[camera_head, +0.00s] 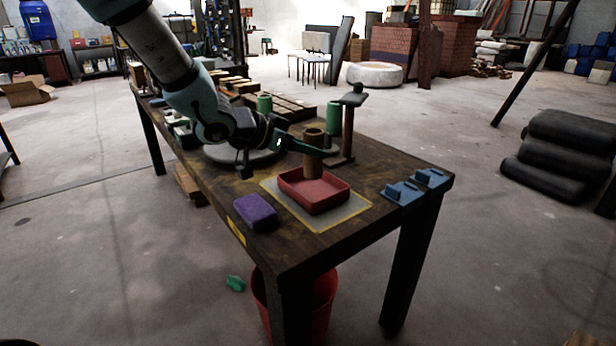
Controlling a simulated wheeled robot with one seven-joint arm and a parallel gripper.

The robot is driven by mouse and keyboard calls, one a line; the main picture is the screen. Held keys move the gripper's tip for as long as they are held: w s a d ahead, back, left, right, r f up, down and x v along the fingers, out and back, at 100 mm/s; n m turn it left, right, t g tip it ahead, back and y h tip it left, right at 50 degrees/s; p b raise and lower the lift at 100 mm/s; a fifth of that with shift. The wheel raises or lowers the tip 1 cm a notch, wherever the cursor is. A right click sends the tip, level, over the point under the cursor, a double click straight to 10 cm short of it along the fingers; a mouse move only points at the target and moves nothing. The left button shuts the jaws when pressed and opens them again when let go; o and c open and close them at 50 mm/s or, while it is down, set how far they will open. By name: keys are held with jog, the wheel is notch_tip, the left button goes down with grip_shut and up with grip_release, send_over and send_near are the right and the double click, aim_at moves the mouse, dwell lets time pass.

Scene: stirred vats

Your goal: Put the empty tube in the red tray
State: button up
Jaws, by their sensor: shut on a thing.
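My gripper (312,147) is shut on a brown tube (313,166) and holds it upright over the back part of the red tray (318,206). The tube's open top shows above the fingers. Its lower end overlaps the tray's far wall in the picture; I cannot tell whether it touches the tray floor. The tray lies on a pale, yellow-edged mat (342,220) near the table's front end. I cannot see inside the tube.
A purple block (256,212) lies left of the tray. Blue fixtures (403,192) sit at the table's right edge. A dark stand (348,135) and a green cylinder (334,118) are close behind the gripper. A red bin (322,300) stands on the floor below.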

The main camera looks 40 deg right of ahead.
aim_at(304, 166)
jog(key=shift+f+b, duration=0.5)
jog(key=shift+f, duration=1.65)
jog(key=shift+f, duration=0.15)
jog(key=o, duration=1.4)
jog(key=shift+c, duration=0.2)
